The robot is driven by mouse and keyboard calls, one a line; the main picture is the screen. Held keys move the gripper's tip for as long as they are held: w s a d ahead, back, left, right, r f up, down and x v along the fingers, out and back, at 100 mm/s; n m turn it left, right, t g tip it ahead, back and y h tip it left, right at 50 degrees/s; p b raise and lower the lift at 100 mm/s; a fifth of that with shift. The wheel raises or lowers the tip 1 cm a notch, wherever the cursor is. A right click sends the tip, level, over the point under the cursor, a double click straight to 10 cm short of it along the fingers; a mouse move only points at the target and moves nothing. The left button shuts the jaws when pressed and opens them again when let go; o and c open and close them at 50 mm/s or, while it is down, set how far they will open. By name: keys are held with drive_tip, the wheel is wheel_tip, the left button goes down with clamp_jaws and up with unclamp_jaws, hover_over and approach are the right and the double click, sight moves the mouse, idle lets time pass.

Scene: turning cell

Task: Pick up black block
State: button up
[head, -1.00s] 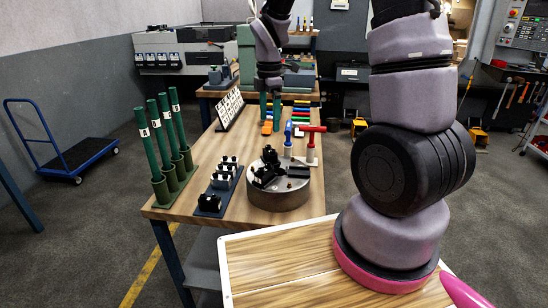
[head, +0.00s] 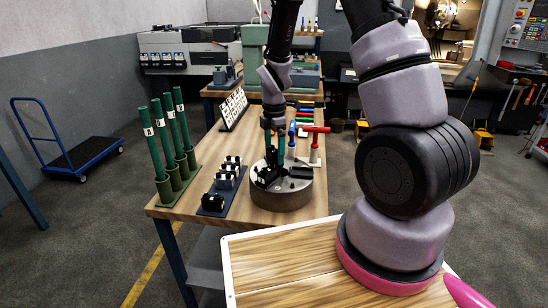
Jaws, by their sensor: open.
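Black blocks (head: 268,178) sit on top of a round grey metal chuck (head: 282,201) on the wooden bench; another black block (head: 301,172) lies at the chuck's right side. I cannot tell which single block is meant. My gripper (head: 274,146) points down with its two green fingers apart, above the blocks on the chuck. Nothing shows between the fingers. The fingertips lie close to the blocks in the picture; contact cannot be made out.
Green tubes in holders (head: 172,155) stand at the bench's left edge. A blue-handled tool (head: 291,135) and a red T-handle tool (head: 315,140) stand just right of my gripper. Bare wood (head: 190,207) shows at the front left.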

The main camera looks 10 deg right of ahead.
clamp_jaws()
drive_tip(key=shift+r, duration=0.15)
wheel_tip(320, 180, up, 10)
idle(0.6)
